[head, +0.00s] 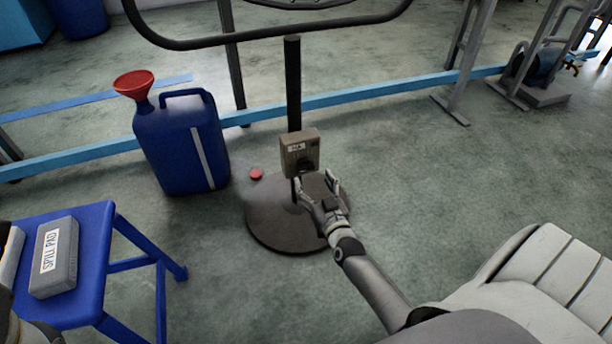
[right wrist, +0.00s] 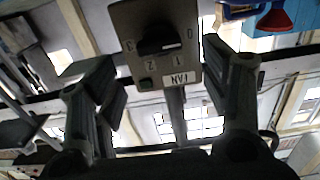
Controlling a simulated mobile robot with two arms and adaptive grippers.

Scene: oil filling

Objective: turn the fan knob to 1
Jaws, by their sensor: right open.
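The fan control box (head: 299,153) is a beige-grey box with a white label, fixed on the dark post of the fan stand. The right wrist view shows the box upside down (right wrist: 124,20), with a FAN label and the numbers 0 to 3 around a black knob (right wrist: 158,40). The knob's bar lies roughly level in that view; I cannot tell for sure which number it points to. My right gripper (head: 316,189) is open and empty just below the box. In the wrist view its fingers (right wrist: 165,75) stand apart on either side, not touching the knob. My left gripper's jaws do not show.
The stand's round dark base (head: 275,232) is on the floor. A blue jerrycan (head: 180,145) with a red funnel (head: 134,84) stands left, and a red cap (head: 256,173) lies between. A blue stool (head: 88,222) holds a spill pad box (head: 56,258).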

